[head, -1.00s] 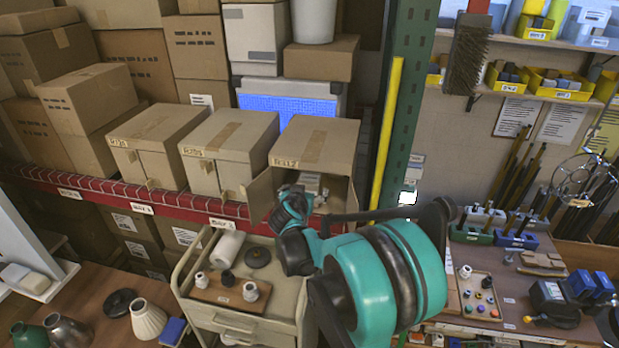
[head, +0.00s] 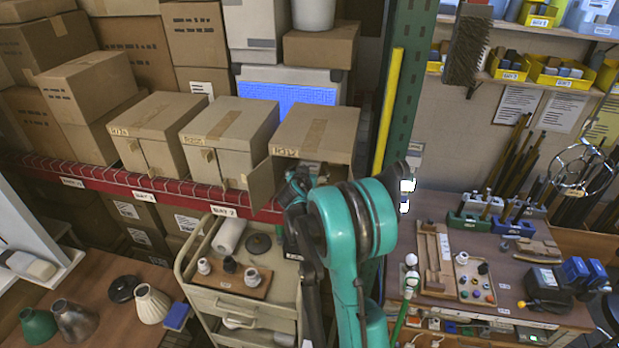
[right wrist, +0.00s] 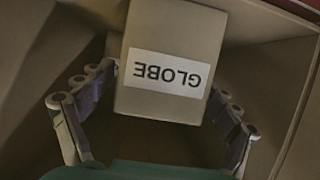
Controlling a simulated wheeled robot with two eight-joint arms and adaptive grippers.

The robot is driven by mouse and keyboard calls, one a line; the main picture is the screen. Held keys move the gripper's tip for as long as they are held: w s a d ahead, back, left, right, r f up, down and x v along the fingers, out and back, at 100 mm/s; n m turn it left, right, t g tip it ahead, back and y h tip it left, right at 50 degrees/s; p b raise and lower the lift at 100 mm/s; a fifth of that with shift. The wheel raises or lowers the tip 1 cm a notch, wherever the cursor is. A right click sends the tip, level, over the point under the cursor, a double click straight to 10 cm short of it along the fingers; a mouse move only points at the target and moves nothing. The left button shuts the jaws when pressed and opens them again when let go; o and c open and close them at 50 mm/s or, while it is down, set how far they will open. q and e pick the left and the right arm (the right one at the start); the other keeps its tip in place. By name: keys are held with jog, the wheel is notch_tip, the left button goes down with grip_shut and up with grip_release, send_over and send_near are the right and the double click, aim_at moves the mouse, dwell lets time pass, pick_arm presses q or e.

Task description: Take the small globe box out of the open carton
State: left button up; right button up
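The open carton (head: 333,122) stands on the red-edged shelf, at the right end of a row of three, with its flap swung out to the left. My right gripper (head: 300,180) is at its mouth. In the right wrist view the small globe box (right wrist: 168,35), brown-grey with a white GLOBE label that reads upside down, is inside the carton. The right gripper's fingers (right wrist: 163,85) lie on either side of the box, their tips close to its edges. Whether they press on it I cannot tell. My left gripper is not in view.
Two closed cartons (head: 228,130) stand to the left of the open one. A green upright post (head: 405,95) and a yellow bar (head: 388,110) are close on the right. A beige cart (head: 232,310) with small parts is below. Carton walls surround the gripper closely.

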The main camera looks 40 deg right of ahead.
jog(key=c, duration=1.5)
jog(key=shift+r, duration=0.1)
